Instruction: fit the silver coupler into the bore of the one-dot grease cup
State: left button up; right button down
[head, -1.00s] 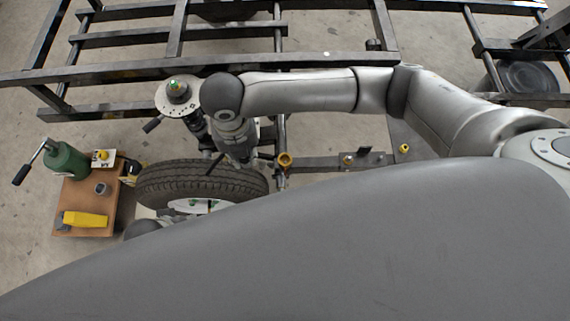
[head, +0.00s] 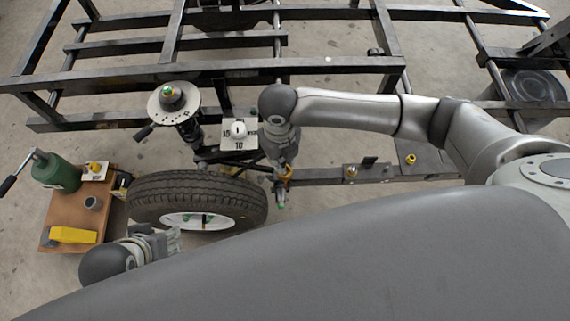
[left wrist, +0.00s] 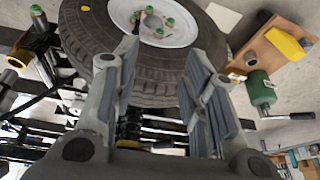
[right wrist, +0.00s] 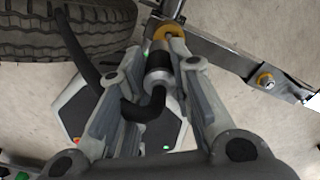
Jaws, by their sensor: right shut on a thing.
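The silver coupler (right wrist: 159,62), with a black hose bending from its near end, is between the fingers of my right gripper (right wrist: 158,48). The gripper is shut on it. A gold ring-shaped cup (right wrist: 168,32) is right at the coupler's far end; I cannot tell whether the tip is inside the bore. In the head view the right gripper (head: 285,165) is beside this cup (head: 287,173), and the coupler is hidden. I cannot make out dots on the cup. My left gripper (left wrist: 158,58) is open and empty near the tyre; it also shows in the head view (head: 175,242).
The tyre (head: 165,187) stands left of the right gripper. Other gold fittings (head: 350,171) (head: 411,159) sit along the dark beam to the right. A wooden board (head: 68,214) with a green canister (head: 55,172) lies at left. A white dial plate (head: 238,133) is behind the tyre.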

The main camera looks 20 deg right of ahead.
jog(key=shift+w+d+f, duration=0.1)
jog(key=shift+d+f, duration=0.3)
jog(key=shift+f, duration=0.15)
jog(key=f, duration=0.1)
jog(key=f+b, duration=0.2)
jog(key=shift+d+f, duration=0.2)
jog(key=shift+d, duration=0.05)
pick_arm(q)
jog(key=w+d+r+t+h, duration=0.1)
jog(key=w+d+r+t, duration=0.2)
jog(key=w, duration=0.7)
jog(key=r+t, duration=0.2)
jog(key=t, duration=0.1)
jog(key=shift+w+d+h, duration=0.15)
jog(key=shift+d+h, duration=0.05)
jog(key=shift+h, duration=0.1)
pick_arm(e)
jog(key=shift+f, duration=0.15)
jog(key=c, duration=1.3)
grip_release()
